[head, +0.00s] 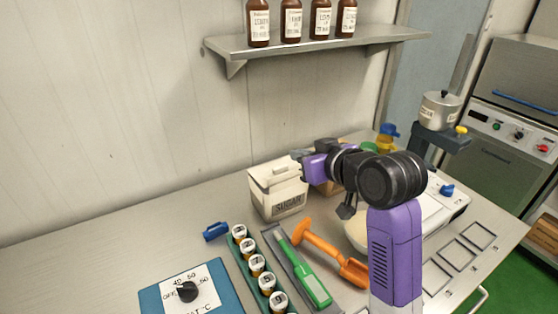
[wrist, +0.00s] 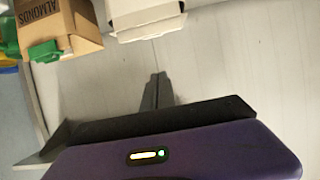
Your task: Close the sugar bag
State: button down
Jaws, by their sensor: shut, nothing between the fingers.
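The white sugar bag (head: 280,205), with "SUGAR" on its front, stands upright on the bench near the wall. Its pale top flap (head: 273,172) shows, but I cannot tell how far it is folded over. In the wrist view part of the bag (wrist: 145,14) shows at the top edge. My gripper (head: 297,154) is by the bag's upper right back edge, pointing toward the wall. Its fingers (wrist: 158,88) are together and empty in the wrist view, apart from the bag in that picture. A blue clip (head: 215,231) lies left of the bag.
A brown almonds box (wrist: 60,25) stands beside the bag, partly hidden by my arm in the head view. An orange tool (head: 325,250), a green-handled tool (head: 305,270), a rack of labelled jars (head: 248,262) and a blue dial box (head: 188,292) lie in front. A shelf (head: 300,45) hangs above.

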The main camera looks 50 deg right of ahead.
jog(key=p, duration=0.1)
send_over(286, 174)
jog(key=w+d, duration=0.1)
jog(key=w, duration=0.2)
notch_tip(286, 174, down, 4)
jog(key=shift+s+r, duration=0.15)
jog(key=shift+r, duration=0.05)
jog(key=f, duration=0.3)
jog(key=shift+s+a+f+p, duration=0.15)
jog(key=shift+s+p, duration=0.15)
jog(key=shift+s, duration=0.1)
jog(key=shift+f, duration=0.35)
jog(key=shift+s+a+f, duration=0.1)
jog(key=shift+s+f, duration=0.15)
jog(key=shift+f, duration=0.3)
jog(key=shift+s+f, duration=0.25)
jog(key=shift+f, duration=0.35)
